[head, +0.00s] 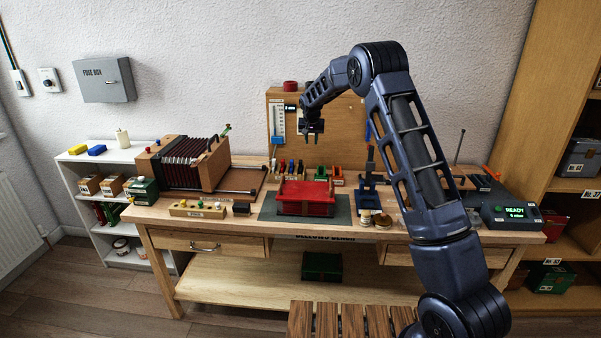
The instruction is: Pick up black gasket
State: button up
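My gripper (311,137) hangs in front of the wooden back board, above the rear of the workbench, with its fingers pointing down. The fingers look apart, and I see nothing between them. I cannot pick out the black gasket with certainty. Small round pieces (374,218) lie on the bench right of the green mat, too small to identify. A small dark block (241,208) sits left of the mat. My arm hides part of the bench's right side.
A red box (305,197) stands on the green mat (268,208). A bellows unit (190,163) fills the bench's left. Several coloured tools (291,168) stand along the back. A blue press (369,190) stands right of the mat. A READY display box (510,215) is at far right.

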send_near(301, 161)
jog(key=x, duration=1.1)
jog(key=shift+a+f, duration=0.1)
jog(key=shift+f, duration=0.1)
jog(key=shift+c, duration=0.2)
grip_shut()
